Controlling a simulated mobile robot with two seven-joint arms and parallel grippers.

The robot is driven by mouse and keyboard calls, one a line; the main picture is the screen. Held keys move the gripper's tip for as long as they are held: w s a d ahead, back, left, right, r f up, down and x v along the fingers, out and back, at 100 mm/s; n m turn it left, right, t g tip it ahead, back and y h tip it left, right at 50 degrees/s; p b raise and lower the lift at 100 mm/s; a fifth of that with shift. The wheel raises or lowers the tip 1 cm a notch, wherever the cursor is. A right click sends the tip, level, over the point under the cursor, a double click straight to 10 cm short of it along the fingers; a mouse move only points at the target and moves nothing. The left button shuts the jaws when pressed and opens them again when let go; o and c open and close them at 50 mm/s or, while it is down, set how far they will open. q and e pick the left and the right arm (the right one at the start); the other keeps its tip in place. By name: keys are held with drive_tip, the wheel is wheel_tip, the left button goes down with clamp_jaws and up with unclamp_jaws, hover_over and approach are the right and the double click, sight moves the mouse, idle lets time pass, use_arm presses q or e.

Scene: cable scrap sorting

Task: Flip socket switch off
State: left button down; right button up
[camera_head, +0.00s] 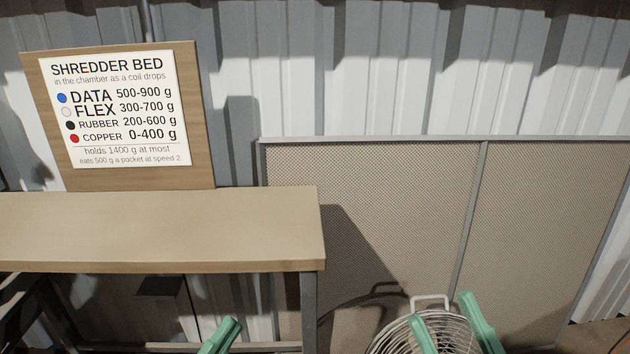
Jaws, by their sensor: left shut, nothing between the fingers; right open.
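No socket or switch can be made out in the head view. My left gripper (232,323) shows at the bottom edge, left of centre, as green fingers pressed together, shut and empty. It appears in front of the wooden table's lower frame. My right gripper (440,308) is at the bottom edge, right of centre. Its two green fingers stand apart, open, with part of a round wire cage (391,338) showing between and beside them. I cannot tell whether they touch it.
A wooden table (160,228) with a bare top stands at left. Behind it a board (195,120) carries the "SHREDDER BED" sign (120,110). A framed mesh panel (380,205) stands at right against the corrugated wall (350,80). A dark box-like shape (160,287) is under the table.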

use_arm(q)
drive_tip(key=s+r+n+t+h, duration=0.35)
drive_tip(key=s+r+n, duration=0.35)
drive_tip(key=r, duration=0.4)
drive_tip(key=w+a+f+n+g+y+p, duration=0.4)
drive_tip(key=w+f+n+y+p, duration=0.5)
drive_tip(key=p, duration=0.7)
use_arm(e)
drive_tip(key=w+d+f+m+g+h, duration=0.35)
drive_tip(key=w+f+m+h, duration=0.4)
drive_tip(key=h, duration=0.25)
use_arm(q)
drive_tip(key=s+a+f+n+g+y+p, duration=0.1)
drive_tip(key=s+f+g+y+p, duration=0.3)
drive_tip(key=s+f+g+p, duration=0.6)
drive_tip(key=shift+s+f+p, duration=0.25)
drive_tip(key=shift+s+p, duration=0.4)
drive_tip(key=shift+p, duration=0.45)
use_arm(e)
drive_tip(key=s+f+m+g+h, duration=0.3)
drive_tip(key=s+f+g, duration=0.6)
drive_tip(key=f, duration=0.2)
drive_tip(key=shift+s+d+f, duration=0.35)
drive_tip(key=shift+s, duration=0.05)
